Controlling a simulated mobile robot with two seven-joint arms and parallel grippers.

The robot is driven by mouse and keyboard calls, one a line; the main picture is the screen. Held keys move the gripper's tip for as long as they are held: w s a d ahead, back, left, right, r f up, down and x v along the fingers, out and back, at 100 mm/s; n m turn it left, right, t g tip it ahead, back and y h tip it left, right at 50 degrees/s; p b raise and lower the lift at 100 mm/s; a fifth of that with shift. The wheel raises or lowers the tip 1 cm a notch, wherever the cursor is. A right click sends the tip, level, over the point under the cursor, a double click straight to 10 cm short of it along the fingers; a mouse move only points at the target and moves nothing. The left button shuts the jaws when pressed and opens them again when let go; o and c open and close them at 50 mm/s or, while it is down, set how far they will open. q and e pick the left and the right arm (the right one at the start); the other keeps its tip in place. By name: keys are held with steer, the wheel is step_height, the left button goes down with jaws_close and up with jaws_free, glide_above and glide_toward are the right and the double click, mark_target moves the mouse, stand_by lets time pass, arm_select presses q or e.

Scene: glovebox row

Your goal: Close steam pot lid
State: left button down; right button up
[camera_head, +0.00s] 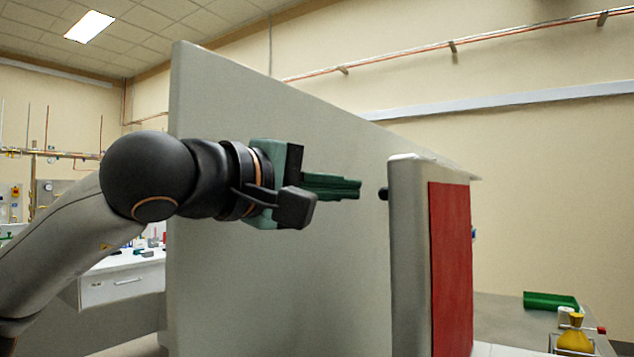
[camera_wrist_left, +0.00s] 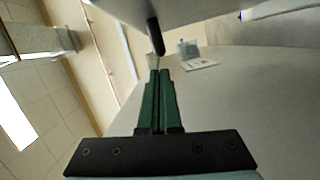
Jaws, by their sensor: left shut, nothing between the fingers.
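A large grey upright panel (camera_head: 270,290) fills the middle of the head view. In front of it at right stands a narrower grey block (camera_head: 408,270) with a red face (camera_head: 450,270). A short black knob (camera_head: 383,194) sticks out from the block's left side. I cannot tell for certain which part is the steam pot lid; no pot shows clearly. My left gripper (camera_head: 359,188) has green fingers, shut and empty, pointing right at the knob with a small gap visible. In the left wrist view the fingertips (camera_wrist_left: 160,73) lie just below a black rod (camera_wrist_left: 155,36). My right gripper is not in view.
A green tray (camera_head: 551,301) and a yellow container (camera_head: 574,339) are on a surface at lower right. A white bench with drawers (camera_head: 120,287) stands at left behind my arm. The large panel lies close behind my left gripper.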

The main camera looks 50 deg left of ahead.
arm_select(q)
steer(key=shift+w, duration=1.3)
